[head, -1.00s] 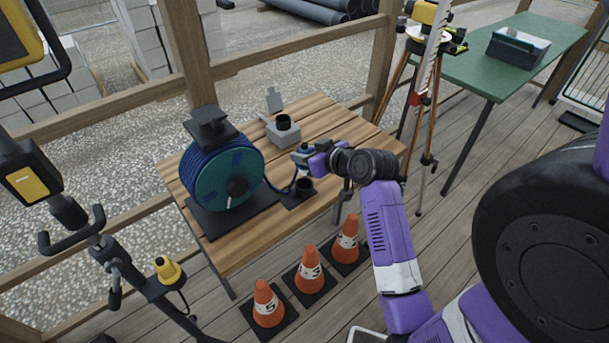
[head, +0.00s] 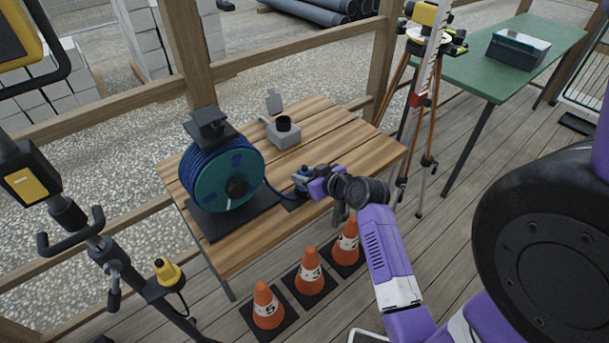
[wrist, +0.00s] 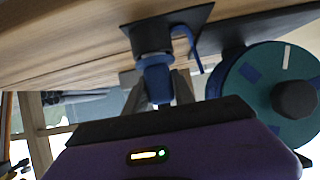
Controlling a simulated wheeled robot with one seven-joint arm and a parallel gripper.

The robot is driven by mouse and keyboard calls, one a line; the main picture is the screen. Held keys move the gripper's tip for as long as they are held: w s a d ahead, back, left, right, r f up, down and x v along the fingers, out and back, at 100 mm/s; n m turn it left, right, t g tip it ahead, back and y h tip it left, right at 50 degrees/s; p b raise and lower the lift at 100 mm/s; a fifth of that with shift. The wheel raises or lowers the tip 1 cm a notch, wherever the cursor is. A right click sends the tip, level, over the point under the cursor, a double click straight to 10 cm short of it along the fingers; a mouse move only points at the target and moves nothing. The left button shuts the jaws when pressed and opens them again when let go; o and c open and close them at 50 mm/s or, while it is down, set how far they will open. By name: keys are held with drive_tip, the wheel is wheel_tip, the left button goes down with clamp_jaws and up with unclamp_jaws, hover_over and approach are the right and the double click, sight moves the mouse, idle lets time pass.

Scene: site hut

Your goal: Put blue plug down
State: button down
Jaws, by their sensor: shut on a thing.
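The blue plug (head: 299,179) is between the fingers of my gripper (head: 310,183), low over the wooden table to the right of the cable reel. The wrist view looks upside down and shows the plug (wrist: 156,80) between the grey fingers of my gripper (wrist: 160,90). The plug's end meets a black round holder (wrist: 151,38) on a dark plate (wrist: 196,18); how deep it sits inside is hidden. In the head view the plug and gripper cover that holder. A blue cable (head: 269,185) runs from the plug towards the reel.
The teal cable reel (head: 215,180) stands on a dark base close left of the plug. A grey block with a black socket (head: 283,124) sits farther back on the table (head: 330,130). Several orange cones stand before it; a tripod (head: 428,120) stands right.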

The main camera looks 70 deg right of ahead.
drive_tip(key=shift+f, duration=0.2)
drive_tip(key=c, duration=1.1)
unclamp_jaws()
drive_tip(key=shift+o, duration=0.2)
drive_tip(key=shift+r, duration=0.25)
drive_tip(key=v, duration=1.2)
drive_tip(key=a+f+n+y, duration=0.15)
drive_tip(key=a+f, duration=0.25)
drive_tip(key=a, duration=1.1)
drive_tip(key=s+a+r+n+t+y, duration=0.2)
drive_tip(key=s+a+r, duration=0.2)
drive_tip(key=a, duration=0.5)
drive_tip(key=s+a+r+n+t+y, duration=0.2)
drive_tip(key=s+a+r+n+y, duration=0.1)
drive_tip(key=a, duration=0.6)
drive_tip(key=shift+s+a+r+b, duration=0.3)
drive_tip(key=shift+s+a+r, duration=0.05)
drive_tip(key=shift+s+r, duration=0.2)
